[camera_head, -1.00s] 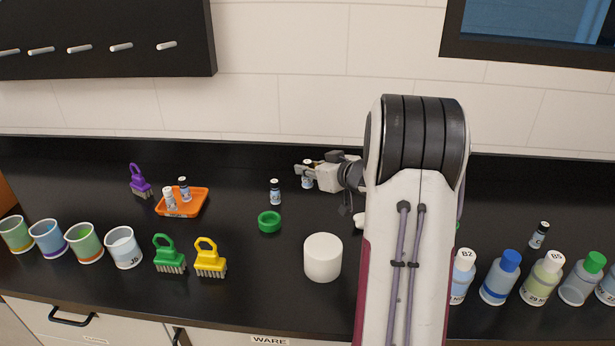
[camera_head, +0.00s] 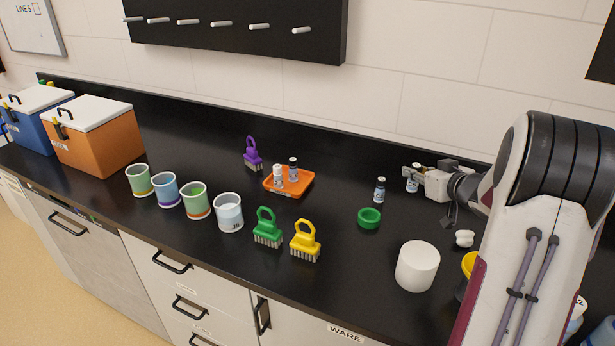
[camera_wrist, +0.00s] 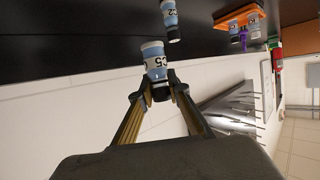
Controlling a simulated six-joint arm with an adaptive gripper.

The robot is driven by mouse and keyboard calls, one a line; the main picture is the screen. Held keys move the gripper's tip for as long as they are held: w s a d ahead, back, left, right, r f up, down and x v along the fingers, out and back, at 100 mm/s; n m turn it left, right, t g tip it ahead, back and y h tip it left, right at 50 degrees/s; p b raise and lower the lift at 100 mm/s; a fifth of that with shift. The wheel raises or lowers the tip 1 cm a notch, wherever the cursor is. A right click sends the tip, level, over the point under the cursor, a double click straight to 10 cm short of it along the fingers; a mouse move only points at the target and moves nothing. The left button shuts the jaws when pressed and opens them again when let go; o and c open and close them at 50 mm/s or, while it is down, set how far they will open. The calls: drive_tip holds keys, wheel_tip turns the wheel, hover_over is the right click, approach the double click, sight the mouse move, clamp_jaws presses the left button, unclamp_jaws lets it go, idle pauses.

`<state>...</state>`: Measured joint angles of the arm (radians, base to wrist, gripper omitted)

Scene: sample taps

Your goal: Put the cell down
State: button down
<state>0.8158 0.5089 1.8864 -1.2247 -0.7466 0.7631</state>
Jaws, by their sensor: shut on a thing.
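My gripper (camera_head: 412,173) is shut on a small vial with a blue label and dark cap, the cell (camera_head: 413,185). In the wrist view my gripper (camera_wrist: 160,85) grips this cell (camera_wrist: 155,62), marked C5, around its cap end. Whether its base touches the black counter (camera_head: 335,215) cannot be told. A similar vial (camera_head: 380,190) stands on the counter just left of it; it shows in the wrist view (camera_wrist: 170,18) marked with a C. Two more vials (camera_head: 278,176) (camera_head: 293,169) stand on an orange tray (camera_head: 304,188) further left.
A green ring (camera_head: 369,218) and a white cylinder (camera_head: 417,266) lie in front of my gripper. Purple (camera_head: 253,155), green (camera_head: 267,229) and yellow (camera_head: 305,243) brushes and several cups (camera_head: 229,212) stand left. Counter between tray and left vial is clear.

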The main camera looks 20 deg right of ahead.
drive_tip(key=w+a+r+n+y, duration=0.3)
drive_tip(key=w+a+y, duration=0.1)
drive_tip(key=w+a, duration=1.8)
drive_tip(key=shift+w+a, duration=0.2)
drive_tip(key=shift+a, duration=0.8)
drive_tip(key=shift+r, duration=0.1)
wheel_tip(320, 180, down, 6)
drive_tip(key=shift+f, duration=0.2)
